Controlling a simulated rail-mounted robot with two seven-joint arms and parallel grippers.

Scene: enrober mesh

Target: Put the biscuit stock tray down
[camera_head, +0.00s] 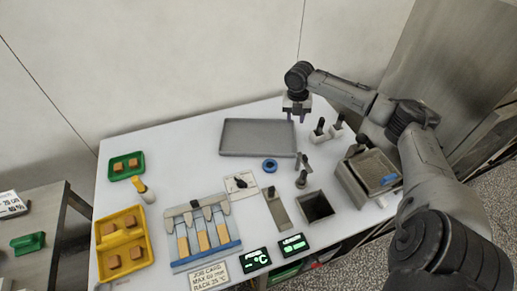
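A yellow tray (146,257) with a raised bar across its middle and several square biscuits stands flat at the front left of the white table; it looks like the biscuit stock tray. A smaller green tray (138,172) with two biscuits lies behind it. My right gripper (296,117) points down by the back right corner of an empty grey tray (257,137). Its fingers look apart with nothing seen between them; whether they touch the grey tray's rim is unclear. It is far from the yellow tray. My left gripper is out of view.
A blue-and-white rack (205,253) with strips stands front centre. A blue ring (269,165), dark-handled tools (301,180), a dark square bin (316,207) and a grey machine (350,185) fill the right. Bare table lies between the green and grey trays.

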